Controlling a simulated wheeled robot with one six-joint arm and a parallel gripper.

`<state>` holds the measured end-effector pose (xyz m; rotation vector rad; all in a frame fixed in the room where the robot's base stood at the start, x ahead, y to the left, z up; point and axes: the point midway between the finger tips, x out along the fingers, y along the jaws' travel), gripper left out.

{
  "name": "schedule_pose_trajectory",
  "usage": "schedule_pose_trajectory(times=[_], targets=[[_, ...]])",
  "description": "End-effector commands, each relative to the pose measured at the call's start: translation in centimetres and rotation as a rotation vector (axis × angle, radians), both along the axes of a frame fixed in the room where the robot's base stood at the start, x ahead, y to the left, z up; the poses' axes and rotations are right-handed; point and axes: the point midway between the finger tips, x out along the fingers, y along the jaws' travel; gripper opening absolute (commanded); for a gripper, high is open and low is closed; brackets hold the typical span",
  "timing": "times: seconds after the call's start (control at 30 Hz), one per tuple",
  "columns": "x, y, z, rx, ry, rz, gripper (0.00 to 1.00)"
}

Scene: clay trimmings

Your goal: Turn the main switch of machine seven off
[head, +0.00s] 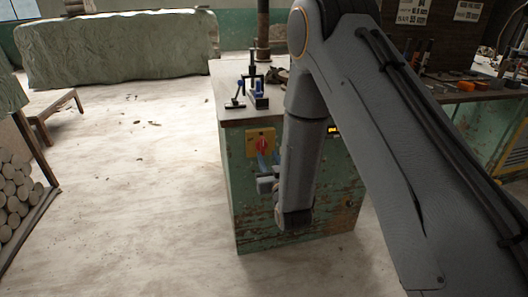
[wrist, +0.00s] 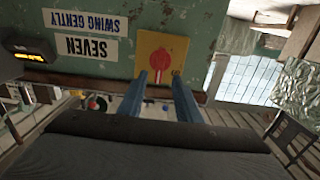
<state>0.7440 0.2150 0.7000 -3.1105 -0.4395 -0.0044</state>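The main switch is a red rotary knob (head: 262,146) on a yellow plate (head: 251,135), fixed to the worn green cabinet (head: 235,190). In the wrist view, which is upside down, the red knob (wrist: 160,57) has a pale mark running up and down. A sign reading SEVEN (wrist: 85,45) is beside it. My gripper (wrist: 159,76) is open and empty, its two blue fingers apart. Their tips appear on either side of the knob's pointer end; I cannot tell whether they touch. In the head view my gripper (head: 266,160) is just below the knob, partly hidden by my arm.
A sign reading SWING GENTLY (wrist: 85,20) and an amber display (wrist: 30,55) are on the same panel. Tools (head: 255,92) stand on the cabinet top. A low wooden table (head: 55,105) and stacked clay rolls (head: 15,195) are at left.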

Motion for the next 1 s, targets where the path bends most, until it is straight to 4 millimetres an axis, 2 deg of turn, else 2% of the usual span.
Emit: schedule_pose_trajectory(times=[0.2,0.4,0.57,0.8,1.0], targets=[[3.3,0.9,0.0,0.0,-0.001,-0.001,0.31],[5.6,1.5,0.0,0.0,0.001,-0.001,0.31],[6.4,1.7,0.0,-0.001,0.002,-0.001,0.31],[6.4,1.8,0.0,-0.001,0.003,-0.001,0.31],[6.4,1.8,0.0,-0.001,0.003,-0.001,0.0]])
